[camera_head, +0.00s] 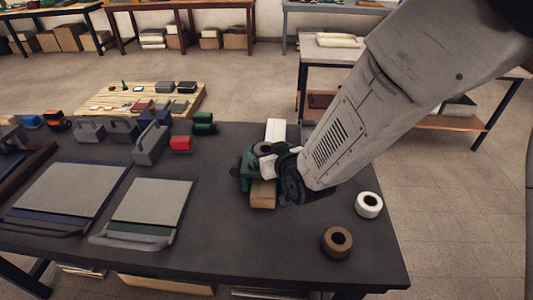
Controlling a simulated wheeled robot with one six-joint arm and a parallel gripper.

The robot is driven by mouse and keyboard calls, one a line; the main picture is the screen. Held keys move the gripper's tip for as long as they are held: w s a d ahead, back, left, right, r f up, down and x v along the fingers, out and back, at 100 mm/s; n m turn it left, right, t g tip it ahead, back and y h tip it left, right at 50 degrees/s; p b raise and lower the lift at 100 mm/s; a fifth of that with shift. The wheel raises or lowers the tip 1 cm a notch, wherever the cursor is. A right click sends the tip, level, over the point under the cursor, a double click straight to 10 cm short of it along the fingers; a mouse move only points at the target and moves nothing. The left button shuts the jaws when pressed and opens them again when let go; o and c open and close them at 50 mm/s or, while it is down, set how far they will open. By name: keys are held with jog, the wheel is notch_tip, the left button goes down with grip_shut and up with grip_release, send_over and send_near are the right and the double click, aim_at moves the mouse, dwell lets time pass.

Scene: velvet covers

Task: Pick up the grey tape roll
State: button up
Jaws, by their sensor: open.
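My gripper (267,168) is over the right half of the dark table, partly hidden by its own wrist. It is open. It is beside a dark green object (246,172) and a tan block (263,194). A small dark grey round thing (262,148) shows just behind my gripper; it may be the grey tape roll, but it is partly covered and I cannot be sure. I cannot tell whether my gripper touches it. A white tape roll (369,205) and a brown tape roll (337,241) lie apart to the right.
A white block (276,130) stands at the table's back edge. The dark table (222,230) is bare in front of my gripper.

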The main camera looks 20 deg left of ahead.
jog(key=shift+w+a+f, duration=0.2)
jog(key=shift+w+a, duration=0.15)
jog(key=shift+w, duration=0.05)
jog(key=c, duration=1)
jog(key=shift+c, duration=0.4)
jog(key=shift+r, duration=0.15)
